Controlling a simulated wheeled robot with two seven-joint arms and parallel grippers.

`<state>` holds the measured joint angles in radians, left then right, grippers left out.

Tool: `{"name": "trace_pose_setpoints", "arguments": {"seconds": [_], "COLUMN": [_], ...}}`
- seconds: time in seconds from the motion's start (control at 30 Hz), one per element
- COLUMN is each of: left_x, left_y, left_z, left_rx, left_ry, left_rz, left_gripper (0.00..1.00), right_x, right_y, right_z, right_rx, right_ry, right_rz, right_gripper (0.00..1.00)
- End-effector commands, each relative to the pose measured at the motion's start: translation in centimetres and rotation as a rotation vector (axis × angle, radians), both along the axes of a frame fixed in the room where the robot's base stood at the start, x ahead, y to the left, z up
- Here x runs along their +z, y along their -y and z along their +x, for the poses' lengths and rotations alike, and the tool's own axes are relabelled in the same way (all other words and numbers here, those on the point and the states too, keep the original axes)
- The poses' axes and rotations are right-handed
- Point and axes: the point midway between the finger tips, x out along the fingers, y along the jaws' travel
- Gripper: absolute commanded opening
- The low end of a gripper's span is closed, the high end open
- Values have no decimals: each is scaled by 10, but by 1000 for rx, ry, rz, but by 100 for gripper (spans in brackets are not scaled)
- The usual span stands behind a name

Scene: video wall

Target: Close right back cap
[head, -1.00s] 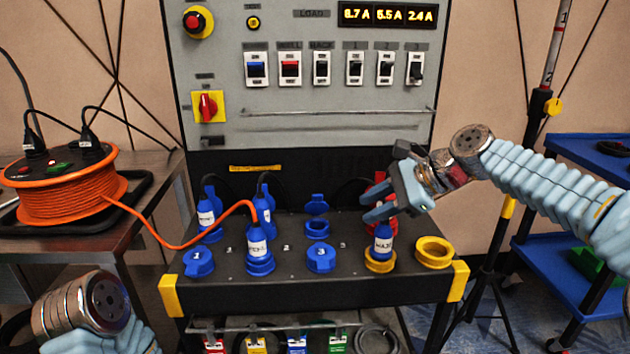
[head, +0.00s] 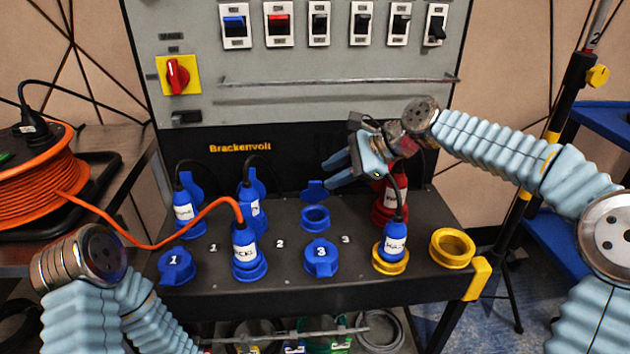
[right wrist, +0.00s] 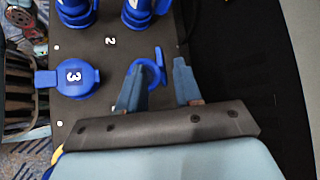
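The right back blue socket (head: 315,218) on the black panel has its round cap (head: 314,190) raised, standing open behind the ring. The same cap shows edge-on in the right wrist view (right wrist: 160,60), beside the ring (right wrist: 150,76). My right gripper (head: 333,173) is open and empty, just above and behind the raised cap; its two fingers (right wrist: 158,88) show apart in the right wrist view. I cannot tell whether a finger touches the cap. My left gripper is out of view; only my left arm shows at the lower left.
A red plug (head: 389,204) stands right of the socket, and a blue plug (head: 395,242) sits in a yellow socket before it. The closed cap 3 (head: 320,258) lies in front. Blue plugs (head: 249,215) stand to the left. A horizontal rail (head: 340,80) crosses above.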

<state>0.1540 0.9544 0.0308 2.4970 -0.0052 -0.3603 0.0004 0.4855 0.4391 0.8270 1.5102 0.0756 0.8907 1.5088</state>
Motion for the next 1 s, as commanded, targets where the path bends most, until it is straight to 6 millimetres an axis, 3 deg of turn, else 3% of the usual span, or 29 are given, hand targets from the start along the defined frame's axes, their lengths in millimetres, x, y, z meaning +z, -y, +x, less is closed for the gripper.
{"name": "trace_pose_setpoints", "arguments": {"seconds": [0.1, 0.3, 0.67, 0.9, 1.0], "left_x": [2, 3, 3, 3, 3], "left_y": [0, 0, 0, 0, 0], "left_z": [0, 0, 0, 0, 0], "left_rx": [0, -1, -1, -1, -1], "left_ry": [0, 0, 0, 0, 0], "left_rz": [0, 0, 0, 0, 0], "left_gripper": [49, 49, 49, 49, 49], "right_x": [-16, -33, -37, -37, -37], "right_y": [-19, -37, -41, -41, -41], "right_z": [7, 15, 18, 18, 18], "right_rx": [4, 2, 0, 0, 0], "right_ry": [-1, -1, 0, 0, 0], "right_rz": [1, 0, 0, 0, 0], "right_gripper": [34, 34, 34, 0, 0]}}
